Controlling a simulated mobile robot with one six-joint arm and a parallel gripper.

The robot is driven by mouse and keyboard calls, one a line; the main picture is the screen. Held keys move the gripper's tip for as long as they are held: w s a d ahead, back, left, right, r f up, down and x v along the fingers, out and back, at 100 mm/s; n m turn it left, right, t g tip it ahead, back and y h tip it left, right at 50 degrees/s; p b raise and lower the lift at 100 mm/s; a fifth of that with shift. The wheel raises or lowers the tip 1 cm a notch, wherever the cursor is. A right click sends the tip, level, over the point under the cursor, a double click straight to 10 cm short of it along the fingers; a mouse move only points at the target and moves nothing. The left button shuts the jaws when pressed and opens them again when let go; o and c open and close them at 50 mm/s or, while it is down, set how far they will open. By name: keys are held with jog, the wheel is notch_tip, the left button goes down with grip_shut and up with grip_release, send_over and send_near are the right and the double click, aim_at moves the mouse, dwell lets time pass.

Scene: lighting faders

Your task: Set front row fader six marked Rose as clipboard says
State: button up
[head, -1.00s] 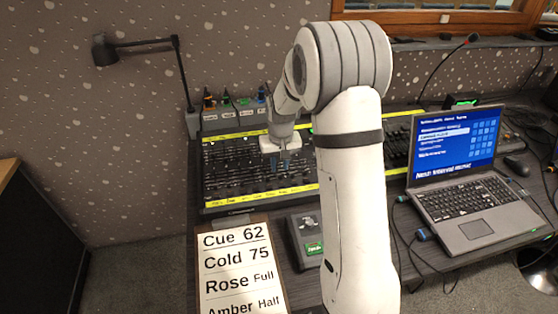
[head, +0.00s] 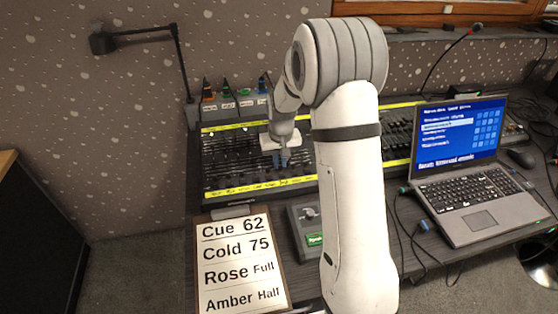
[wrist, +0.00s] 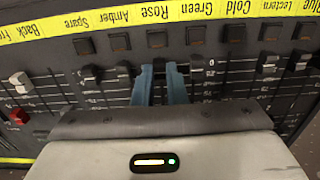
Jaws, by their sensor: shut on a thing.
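My gripper (wrist: 161,85) reaches down onto the fader desk (head: 215,185), its blue fingers close together over the front row. In the wrist view it is shut on a small fader cap, mostly hidden between the fingers. The fingers are below the button (wrist: 157,39) in line with the Rose label (wrist: 154,12), so the cap appears to be Rose's. The lettering is upside down there. The clipboard (head: 283,285) lies in front of the desk and reads Cue 62, Cold 75, Rose Full, Amber Half.
Neighbouring dark fader caps (wrist: 91,75) stand close on both sides of the fingers. A red cap (wrist: 19,115) and pale caps are farther left. A small box with a green light (head: 313,239) is beside the clipboard, and a laptop (head: 465,185) is at right.

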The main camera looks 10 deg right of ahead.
jog(key=shift+w+r+p, duration=0.15)
jog(key=shift+w+p, duration=0.25)
jog(key=shift+w, duration=1.1)
jog(key=shift+w+r+p, duration=0.1)
jog(key=shift+w+p, duration=0.3)
jog(key=shift+w, duration=1.1)
jog(key=o, duration=0.4)
jog(key=shift+r, duration=0.1)
jog(key=shift+r+p, duration=0.75)
jog(key=shift+r, duration=0.45)
jog(key=r, duration=0.7)
jog(key=shift+s+r, duration=0.35)
